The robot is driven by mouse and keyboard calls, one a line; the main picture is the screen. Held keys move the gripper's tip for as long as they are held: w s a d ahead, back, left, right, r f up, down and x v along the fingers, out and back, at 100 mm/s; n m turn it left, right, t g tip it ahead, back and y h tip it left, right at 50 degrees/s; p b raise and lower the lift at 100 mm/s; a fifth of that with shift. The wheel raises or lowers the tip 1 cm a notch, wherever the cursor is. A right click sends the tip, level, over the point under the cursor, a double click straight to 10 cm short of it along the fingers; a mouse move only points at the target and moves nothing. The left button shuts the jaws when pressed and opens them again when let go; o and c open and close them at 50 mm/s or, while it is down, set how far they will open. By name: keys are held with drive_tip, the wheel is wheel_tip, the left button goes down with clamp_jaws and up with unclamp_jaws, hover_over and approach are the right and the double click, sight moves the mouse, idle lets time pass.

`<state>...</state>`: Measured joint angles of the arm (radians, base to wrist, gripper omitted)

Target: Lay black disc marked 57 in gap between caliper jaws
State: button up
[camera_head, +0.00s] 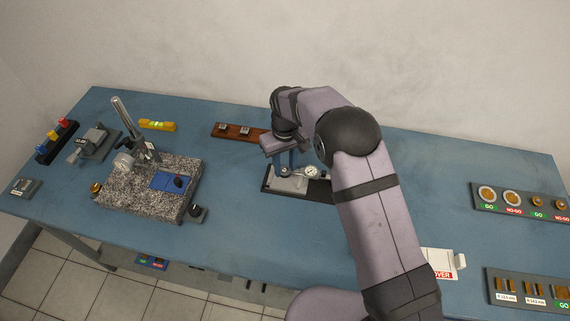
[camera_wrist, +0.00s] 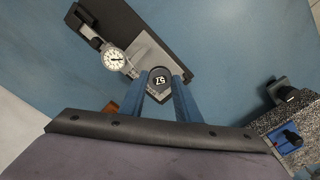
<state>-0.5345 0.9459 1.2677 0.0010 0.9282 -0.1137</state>
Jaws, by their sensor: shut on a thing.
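The black disc marked 57 (camera_wrist: 158,74) is between the two blue fingers of my gripper (camera_wrist: 161,92) in the wrist view, with its number facing the camera. My gripper (camera_head: 286,170) is shut on it. In the head view the fingers are over the left part of the dial gauge fixture, and the disc cannot be made out there. The fixture has a white round dial (camera_wrist: 114,59), a black base (camera_wrist: 136,20) and a grey metal part beside the disc. The caliper jaws and their gap are largely hidden behind the disc and fingers. I cannot tell whether the disc touches them.
A granite block (camera_head: 130,187) with a gauge stand and blue pad is to the left. A brown wooden rack (camera_head: 228,131) with small metal pieces lies behind. Trays of GO and NO-GO gauges (camera_head: 520,204) are at the right.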

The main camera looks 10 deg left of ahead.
drive_tip(key=shift+f+b, duration=1.5)
drive_tip(key=shift+f, duration=1)
drive_tip(key=shift+f, duration=0.2)
drive_tip(key=o, duration=1.1)
drive_tip(key=c, duration=0.6)
drive_tip(key=shift+o, duration=0.2)
drive_tip(key=shift+r, duration=0.1)
drive_tip(key=shift+r+p, duration=1.4)
drive_tip(key=shift+r, duration=0.75)
